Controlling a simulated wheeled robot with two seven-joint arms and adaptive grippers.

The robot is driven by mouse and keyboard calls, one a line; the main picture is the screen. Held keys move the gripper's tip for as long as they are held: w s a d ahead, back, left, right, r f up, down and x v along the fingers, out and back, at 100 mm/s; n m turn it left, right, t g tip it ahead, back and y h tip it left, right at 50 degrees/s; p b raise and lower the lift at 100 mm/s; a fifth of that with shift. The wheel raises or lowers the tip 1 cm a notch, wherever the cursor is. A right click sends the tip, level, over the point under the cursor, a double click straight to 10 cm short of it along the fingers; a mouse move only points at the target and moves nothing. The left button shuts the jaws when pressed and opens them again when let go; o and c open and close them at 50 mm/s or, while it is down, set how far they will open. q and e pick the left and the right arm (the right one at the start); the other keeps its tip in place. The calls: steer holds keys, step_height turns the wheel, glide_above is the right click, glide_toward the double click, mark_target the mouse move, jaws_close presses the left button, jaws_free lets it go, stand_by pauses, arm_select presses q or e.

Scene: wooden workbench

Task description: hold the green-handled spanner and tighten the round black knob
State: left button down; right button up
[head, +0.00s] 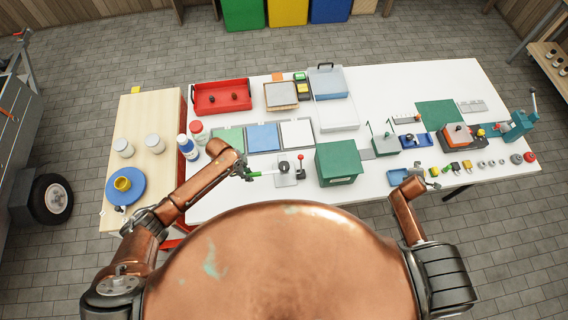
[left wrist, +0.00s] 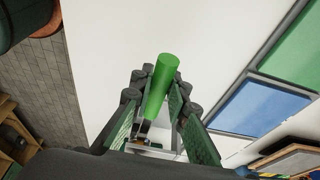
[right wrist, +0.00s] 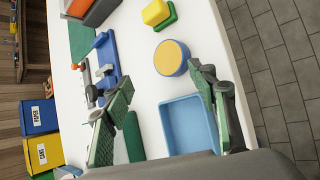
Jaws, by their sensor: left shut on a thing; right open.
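The green-handled spanner (head: 256,174) is held by my left gripper (head: 246,173) above the white workbench; its handle (left wrist: 160,86) shows between the jaws in the left wrist view. The jaws are shut on it. A grey plate fixture (head: 286,180) lies just right of the spanner in the head view. A small dark knob (head: 283,166) shows on it, beside a red-topped lever (head: 299,158). Whether the spanner touches the fixture I cannot tell. My right gripper (head: 427,181) is open and empty at the bench's front edge; its spread fingers (right wrist: 163,90) show in the right wrist view.
A green box (head: 338,163) stands right of the fixture. A blue tray (right wrist: 191,124) and a yellow-topped blue cylinder (right wrist: 171,57) lie near my right gripper. White and blue bottles (head: 187,147) stand to the left. The bench's front centre is hidden by my body.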

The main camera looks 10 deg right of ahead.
steer(key=w+a+r+t+y, duration=0.1)
steer(key=w+a+r+y, duration=0.1)
steer(key=w+a+r, duration=0.45)
steer(key=w+a+r+y, duration=0.1)
steer(key=w+a+r, duration=0.3)
steer(key=w+a, duration=0.55)
steer(key=w+a+r+t+y, duration=0.1)
steer(key=w+a+r+y, duration=0.1)
steer(key=w+a+r, duration=0.45)
steer(key=w+a+r+n+g+y, duration=0.1)
steer(key=w+a+r+n+y, duration=0.1)
steer(key=a+r, duration=0.75)
steer(key=w+a+r+n+g+y, duration=0.1)
steer(key=w+a+r+n, duration=0.2)
steer(key=a, duration=1.2)
steer(key=s+a+r+n+g, duration=0.2)
steer(key=s+a+r, duration=0.3)
steer(key=a, duration=0.2)
steer(key=n+g, duration=0.3)
glide_above(284, 165)
step_height(284, 165, down, 14)
steer(key=f, duration=0.1)
steer(key=shift+g+h, duration=0.3)
steer(key=shift+h, duration=0.1)
step_height(284, 165, down, 11)
steer(key=shift+f, duration=0.55)
steer(key=shift+c, duration=0.5)
